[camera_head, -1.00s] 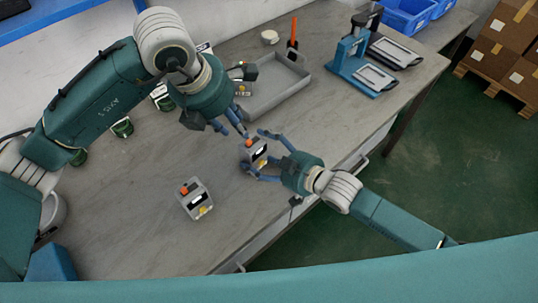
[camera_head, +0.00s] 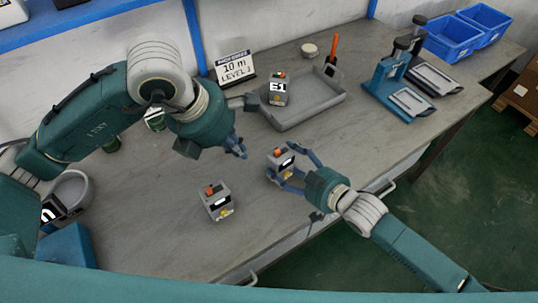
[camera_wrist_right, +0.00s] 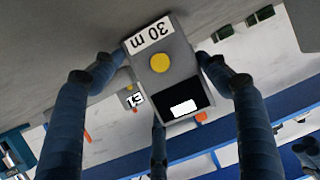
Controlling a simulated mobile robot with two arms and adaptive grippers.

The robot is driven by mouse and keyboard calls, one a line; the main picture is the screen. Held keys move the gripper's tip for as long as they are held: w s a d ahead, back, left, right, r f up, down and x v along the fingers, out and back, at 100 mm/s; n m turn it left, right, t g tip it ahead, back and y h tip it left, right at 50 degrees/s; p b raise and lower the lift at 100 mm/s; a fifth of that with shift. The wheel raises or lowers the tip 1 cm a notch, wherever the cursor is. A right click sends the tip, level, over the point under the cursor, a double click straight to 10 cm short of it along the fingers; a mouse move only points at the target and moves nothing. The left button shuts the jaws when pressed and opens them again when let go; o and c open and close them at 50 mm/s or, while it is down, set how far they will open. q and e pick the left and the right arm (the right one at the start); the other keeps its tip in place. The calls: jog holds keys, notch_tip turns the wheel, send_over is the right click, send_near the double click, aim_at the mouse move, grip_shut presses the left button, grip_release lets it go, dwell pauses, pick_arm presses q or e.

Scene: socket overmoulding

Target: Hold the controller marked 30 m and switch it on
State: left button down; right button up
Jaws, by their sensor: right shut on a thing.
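The controller marked 30 m (camera_wrist_right: 160,68) is a grey box with a yellow button and a dark screen bearing a white patch; its label is upside down in the right wrist view. In the head view, this controller (camera_head: 279,163) shows an orange knob on top. My right gripper (camera_head: 298,170) is shut on it, with fingers around its sides near the table's front edge. My left gripper (camera_head: 241,151) has its fingertips close together, left of the held controller and apart from it.
A similar controller (camera_head: 218,203) stands on the table at the front left. A sign reading 10 m (camera_head: 233,67) is behind. Blue presses (camera_head: 389,82) stand at the right. The table between is clear.

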aim_at(277, 153)
pick_arm(q)
jog(key=shift+d, duration=0.15)
pick_arm(e)
jog(key=shift+w+d, duration=0.1)
pick_arm(q)
jog(key=shift+w+d+f, duration=0.9)
jog(key=shift+d+f, duration=0.05)
jog(key=shift+f, duration=0.6)
jog(key=shift+w+d+f, duration=0.85)
jog(key=shift+d+f, duration=0.1)
jog(key=shift+f, duration=0.6)
jog(key=shift+w+d+f, duration=0.9)
jog(key=shift+d+f, duration=0.05)
jog(key=shift+f, duration=0.6)
jog(key=shift+w+d, duration=0.95)
jog(key=shift+d, duration=0.1)
pick_arm(e)
jog(key=shift+f, duration=0.1)
pick_arm(q)
jog(key=shift+s+a, duration=0.1)
